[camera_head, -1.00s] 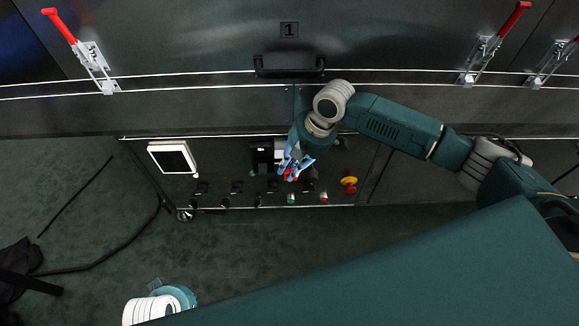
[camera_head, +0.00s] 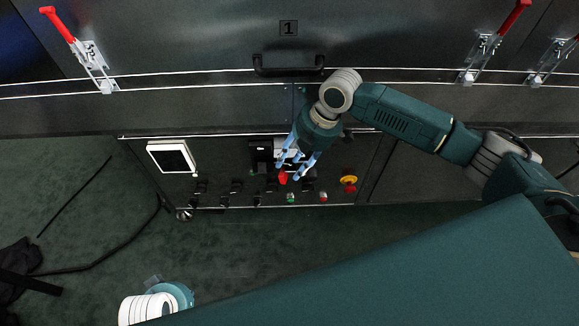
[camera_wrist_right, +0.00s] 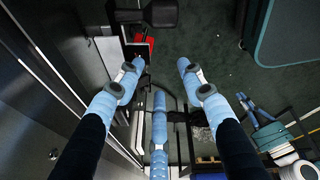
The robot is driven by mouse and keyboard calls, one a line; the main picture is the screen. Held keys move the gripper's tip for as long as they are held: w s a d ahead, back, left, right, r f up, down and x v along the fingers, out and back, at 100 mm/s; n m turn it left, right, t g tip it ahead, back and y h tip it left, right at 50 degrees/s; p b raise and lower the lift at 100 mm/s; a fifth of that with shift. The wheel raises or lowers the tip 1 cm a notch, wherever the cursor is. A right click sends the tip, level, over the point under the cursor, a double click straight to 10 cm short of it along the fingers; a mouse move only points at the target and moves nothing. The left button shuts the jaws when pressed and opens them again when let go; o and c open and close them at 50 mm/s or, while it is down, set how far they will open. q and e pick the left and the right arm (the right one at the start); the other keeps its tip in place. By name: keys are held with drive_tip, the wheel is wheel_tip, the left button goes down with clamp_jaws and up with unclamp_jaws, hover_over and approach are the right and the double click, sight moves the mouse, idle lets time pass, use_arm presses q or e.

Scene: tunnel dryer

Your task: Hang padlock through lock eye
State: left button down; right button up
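The red padlock (camera_head: 283,177) is at the control panel, just below the black switch block, in the head view. A red shape that looks like it shows beyond my fingertips in the right wrist view (camera_wrist_right: 146,40), beside a black handle-like part. The lock eye is too small or hidden to make out, and I cannot tell whether the shackle passes through it. My right gripper (camera_head: 297,168) has its blue fingers spread, just right of the padlock. In the right wrist view the gripper (camera_wrist_right: 159,72) is open, with nothing between its fingers.
The control panel (camera_head: 225,175) carries a white-framed screen (camera_head: 172,158), several dark knobs and a red-and-yellow emergency stop (camera_head: 349,184). A black handle (camera_head: 289,66) and red-handled clamps (camera_head: 92,62) sit on the metal front above. Green floor lies open below the panel.

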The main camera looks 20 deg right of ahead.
drive_tip(key=shift+v, duration=2.25)
drive_tip(key=shift+a, duration=0.1)
